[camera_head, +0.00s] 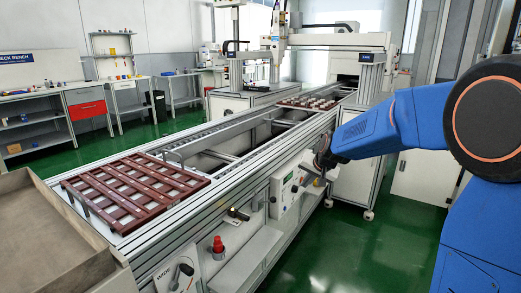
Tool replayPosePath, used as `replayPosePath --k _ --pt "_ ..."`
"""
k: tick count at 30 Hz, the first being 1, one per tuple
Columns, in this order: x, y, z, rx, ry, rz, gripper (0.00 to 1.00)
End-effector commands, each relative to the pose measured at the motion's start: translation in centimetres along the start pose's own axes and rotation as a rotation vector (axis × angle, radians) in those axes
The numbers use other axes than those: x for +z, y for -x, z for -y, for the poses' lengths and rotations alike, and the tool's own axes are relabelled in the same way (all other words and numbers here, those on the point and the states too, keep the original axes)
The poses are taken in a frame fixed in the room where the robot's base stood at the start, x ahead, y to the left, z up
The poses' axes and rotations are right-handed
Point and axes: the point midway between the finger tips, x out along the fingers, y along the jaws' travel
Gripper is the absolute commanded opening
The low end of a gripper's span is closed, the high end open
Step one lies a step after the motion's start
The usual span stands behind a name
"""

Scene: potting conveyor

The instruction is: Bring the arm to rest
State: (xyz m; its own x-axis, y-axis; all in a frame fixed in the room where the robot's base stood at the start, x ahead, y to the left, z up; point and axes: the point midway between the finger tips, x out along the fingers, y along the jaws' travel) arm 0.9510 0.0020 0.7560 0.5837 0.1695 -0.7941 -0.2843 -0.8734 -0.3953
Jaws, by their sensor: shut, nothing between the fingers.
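My blue arm (376,133) reaches in from the right edge, bent, with its end pointing left and down. My gripper (319,177) is small and dark at the arm's end, beside the near side of the conveyor. It is shut and empty. Its fingertips are hard to make out against the machine behind. No object hangs from it.
The long conveyor (222,142) runs from front left to back. A dark red slatted tray (136,187) lies on its near end, and another tray with several pots (310,102) lies farther back. Green floor (385,235) is clear below my arm.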

Motion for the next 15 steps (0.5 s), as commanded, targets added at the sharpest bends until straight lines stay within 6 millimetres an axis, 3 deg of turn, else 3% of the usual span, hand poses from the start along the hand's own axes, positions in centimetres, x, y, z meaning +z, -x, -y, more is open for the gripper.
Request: replayPosePath --k 3,15 --pt "2.1 4.0 -0.9 0.008 0.044 0.013 0.00" --pt "10.4 14.7 -5.2 0.055 0.193 0.065 0.00"
